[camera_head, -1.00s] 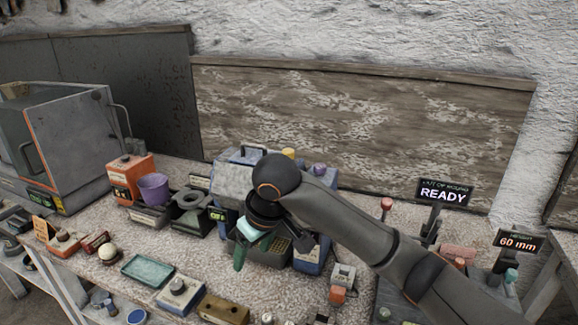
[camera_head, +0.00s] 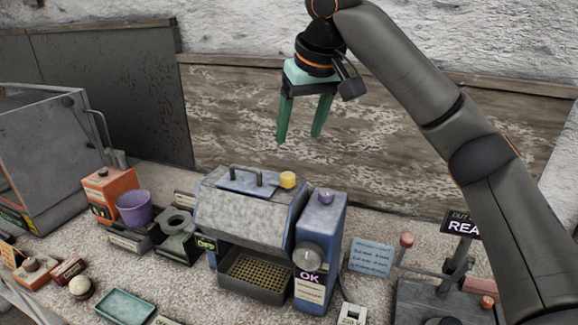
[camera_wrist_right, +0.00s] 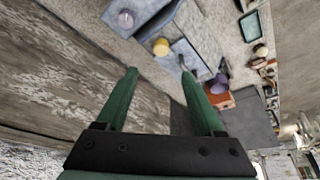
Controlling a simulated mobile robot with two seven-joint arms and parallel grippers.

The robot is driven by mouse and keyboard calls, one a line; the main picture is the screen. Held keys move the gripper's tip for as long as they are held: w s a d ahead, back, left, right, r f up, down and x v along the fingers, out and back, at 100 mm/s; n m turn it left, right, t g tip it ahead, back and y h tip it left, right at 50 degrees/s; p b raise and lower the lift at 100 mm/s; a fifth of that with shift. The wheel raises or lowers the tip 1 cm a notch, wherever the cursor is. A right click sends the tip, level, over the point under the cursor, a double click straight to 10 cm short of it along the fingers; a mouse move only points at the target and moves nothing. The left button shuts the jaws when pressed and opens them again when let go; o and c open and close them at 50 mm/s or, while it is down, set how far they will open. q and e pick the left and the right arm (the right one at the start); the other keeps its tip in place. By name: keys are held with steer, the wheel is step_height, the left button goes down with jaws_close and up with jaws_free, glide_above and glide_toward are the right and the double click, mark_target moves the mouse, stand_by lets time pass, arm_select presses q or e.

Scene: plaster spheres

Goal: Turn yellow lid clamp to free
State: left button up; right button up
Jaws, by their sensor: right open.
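The yellow lid clamp (camera_head: 288,180) is a round yellow knob on top of the blue-grey machine (camera_head: 240,215), at the right of its lid handle (camera_head: 245,175). It also shows in the right wrist view (camera_wrist_right: 161,47), beyond the fingertips. My right gripper (camera_head: 300,138) has green fingers pointing down, spread apart and empty. It is raised above the machine, clear of the yellow clamp. A green tag reading OPEN or similar, too small to be sure, sits on the machine's front. My left gripper is not in view.
A blue unit (camera_head: 320,235) with a purple knob (camera_head: 325,196), a grey dial and an OK display stands right of the machine. A purple cup (camera_head: 134,208) and orange box (camera_head: 108,190) stand left. A blue note (camera_head: 371,257) is at right. The wooden board (camera_head: 400,150) rises behind.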

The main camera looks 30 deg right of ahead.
mark_target(288, 175)
steer(key=x, duration=1.2)
jaws_close()
stand_by(0.3)
